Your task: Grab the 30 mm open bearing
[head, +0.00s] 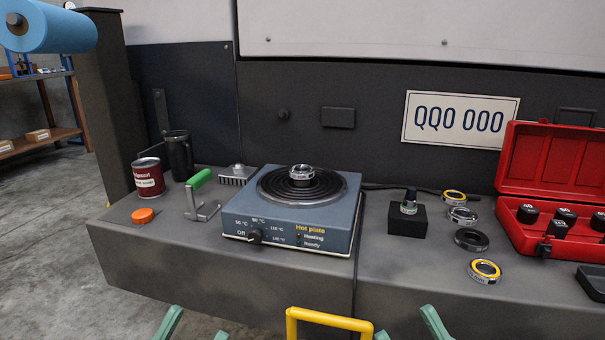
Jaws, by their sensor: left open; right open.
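Several ring-shaped bearings are in the head view. A silver one (302,171) sits in the middle of the hot plate (233,221). To the right, in a rough column on the bench, are a yellow-ringed bearing (453,197), a silver bearing (462,214), a dark ring (471,239) and a nearer yellow-ringed bearing (485,271). Their size markings are too small to read, so I cannot tell which is the 30 mm open one. My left gripper (195,328) and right gripper (408,329) show only green fingertips at the bottom edge, open, empty and apart from the bearings.
A yellow handle (330,319) stands between my grippers. A black block with a small bottle (409,203) is right of the hot plate. An open red case (515,232) is far right. A green-handled tool (199,180), can (148,178) and orange cap (142,215) are left.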

